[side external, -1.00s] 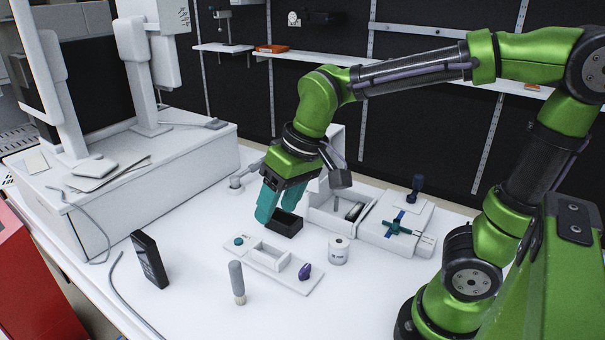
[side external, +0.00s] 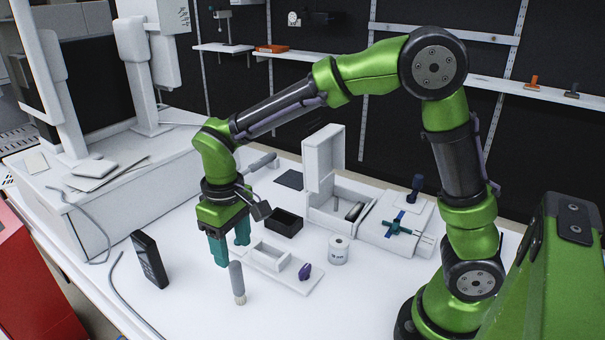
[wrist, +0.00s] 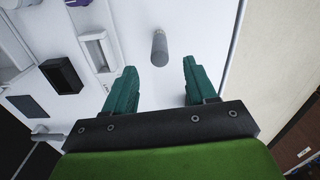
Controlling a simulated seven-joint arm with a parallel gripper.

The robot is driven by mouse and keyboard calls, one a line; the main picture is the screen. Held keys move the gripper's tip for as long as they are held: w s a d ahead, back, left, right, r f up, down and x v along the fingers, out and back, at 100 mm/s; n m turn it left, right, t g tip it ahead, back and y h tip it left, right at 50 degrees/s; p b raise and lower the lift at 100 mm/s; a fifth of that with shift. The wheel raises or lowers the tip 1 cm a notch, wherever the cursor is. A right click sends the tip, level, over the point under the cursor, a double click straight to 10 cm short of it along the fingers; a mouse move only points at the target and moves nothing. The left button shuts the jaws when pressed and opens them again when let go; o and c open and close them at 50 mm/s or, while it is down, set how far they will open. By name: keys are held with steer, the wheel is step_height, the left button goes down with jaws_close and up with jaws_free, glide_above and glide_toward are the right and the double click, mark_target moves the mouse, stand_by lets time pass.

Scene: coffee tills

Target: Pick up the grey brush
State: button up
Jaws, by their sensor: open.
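The grey brush (side external: 237,279) stands upright on the white table, with a grey handle above pale bristles. In the wrist view the brush (wrist: 159,47) shows ahead of the fingertips, between their lines and a little apart from them. My gripper (side external: 230,252) is open and empty, with two teal fingers pointing down. It is just behind and slightly left of the brush in the side view. The wrist view shows both fingers (wrist: 160,77) spread with clear space between them.
A white tray (side external: 290,283) with a purple item (side external: 304,272) is right of the brush. A black box (side external: 284,222), a white roll (side external: 339,249) and an open white box (side external: 322,215) stand behind. A black device (side external: 149,259) stands left. The table in front is mostly clear.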

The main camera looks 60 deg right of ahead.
mark_target(234, 264)
step_height(234, 264, down, 8)
steer(key=shift+w+r, duration=0.1)
steer(key=shift+w, duration=0.05)
stand_by(0.3)
jaws_close()
steer(key=shift+r, duration=0.1)
